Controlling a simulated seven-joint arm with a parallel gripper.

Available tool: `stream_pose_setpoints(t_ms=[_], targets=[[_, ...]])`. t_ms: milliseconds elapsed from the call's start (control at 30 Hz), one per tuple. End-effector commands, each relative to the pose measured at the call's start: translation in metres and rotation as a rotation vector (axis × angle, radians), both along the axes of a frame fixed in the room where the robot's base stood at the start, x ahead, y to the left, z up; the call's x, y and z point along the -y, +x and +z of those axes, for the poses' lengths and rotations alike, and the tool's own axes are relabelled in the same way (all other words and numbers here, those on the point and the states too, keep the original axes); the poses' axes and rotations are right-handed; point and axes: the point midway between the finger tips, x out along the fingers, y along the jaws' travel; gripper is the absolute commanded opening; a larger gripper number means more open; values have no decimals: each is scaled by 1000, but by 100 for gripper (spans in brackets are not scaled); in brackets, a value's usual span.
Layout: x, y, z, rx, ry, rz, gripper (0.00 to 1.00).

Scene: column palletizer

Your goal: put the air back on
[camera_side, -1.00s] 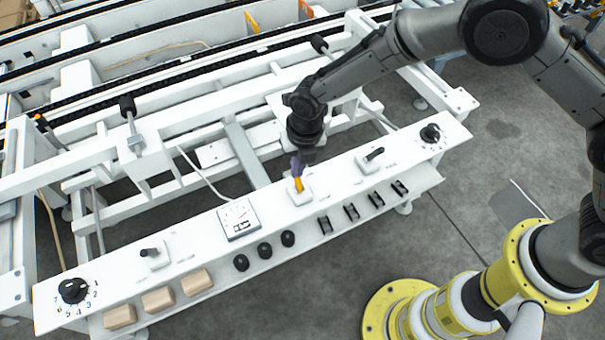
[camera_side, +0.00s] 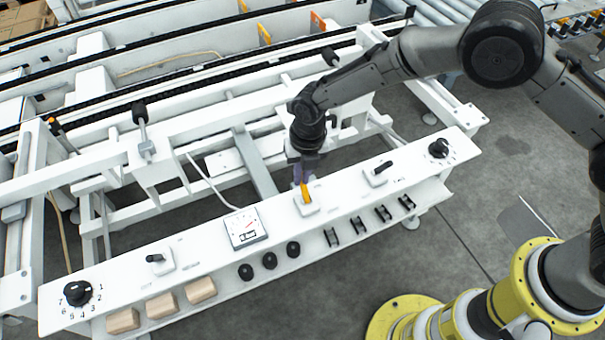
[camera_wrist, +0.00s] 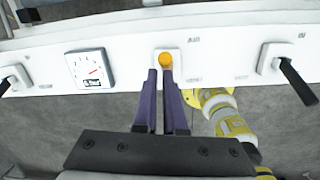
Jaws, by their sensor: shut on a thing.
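An orange-yellow lever (camera_side: 305,194) stands on a white square plate in the middle of the white control panel (camera_side: 215,274). In the wrist view the lever's round orange end (camera_wrist: 165,59) shows at the tips of my purple fingers, beside the lettering AIR. My gripper (camera_side: 302,180) is shut on the lever from above; it also shows in the wrist view (camera_wrist: 167,76). The fingers hide part of the lever.
A black-handled switch (camera_side: 379,170) and a black dial (camera_side: 438,148) lie to the right. Another switch (camera_side: 159,263) and a numbered dial (camera_side: 77,292) lie to the left. Conveyor rails run behind.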

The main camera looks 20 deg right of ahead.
Motion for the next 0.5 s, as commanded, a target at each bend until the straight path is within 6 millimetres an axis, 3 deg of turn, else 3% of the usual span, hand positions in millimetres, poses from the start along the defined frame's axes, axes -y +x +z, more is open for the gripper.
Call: stream_pose_setpoints(t_ms=[33, 233, 367, 500], targets=[[7, 17, -6, 42, 5, 2, 0], [6, 15, -5, 40, 6, 2, 0], [3, 4, 0, 35, 4, 4, 0], [-4, -20, 12, 19, 2, 5, 0]])
